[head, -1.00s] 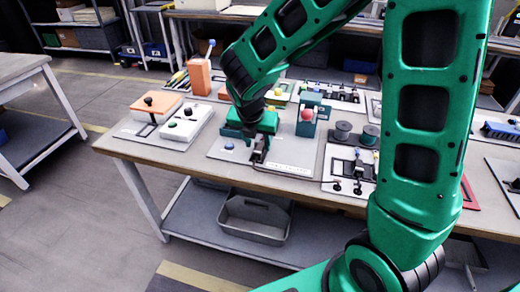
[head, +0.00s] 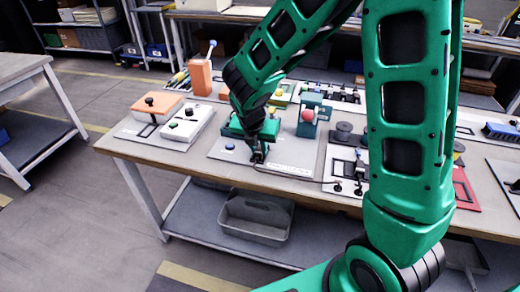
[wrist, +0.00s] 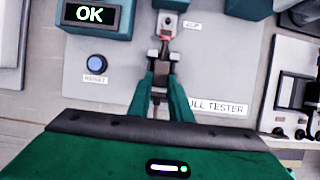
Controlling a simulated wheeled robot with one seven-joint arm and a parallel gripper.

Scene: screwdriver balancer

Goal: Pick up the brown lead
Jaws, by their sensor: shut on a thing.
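My gripper (wrist: 163,58) is at the front of the pull tester board (wrist: 110,70), its fingers closed on a thin lead. The held part is mostly hidden between the fingers, and its brown colour is hard to make out. The tester's display (wrist: 89,14) reads OK. In the head view my gripper (head: 259,156) is low over the board.
A blue reset button (wrist: 97,64) is left of my fingers. A teal stand with a red knob (head: 307,115) is behind right. An orange holder (head: 200,77) and a white button box (head: 187,124) are to the left. A grey bin (head: 255,218) is on the lower shelf.

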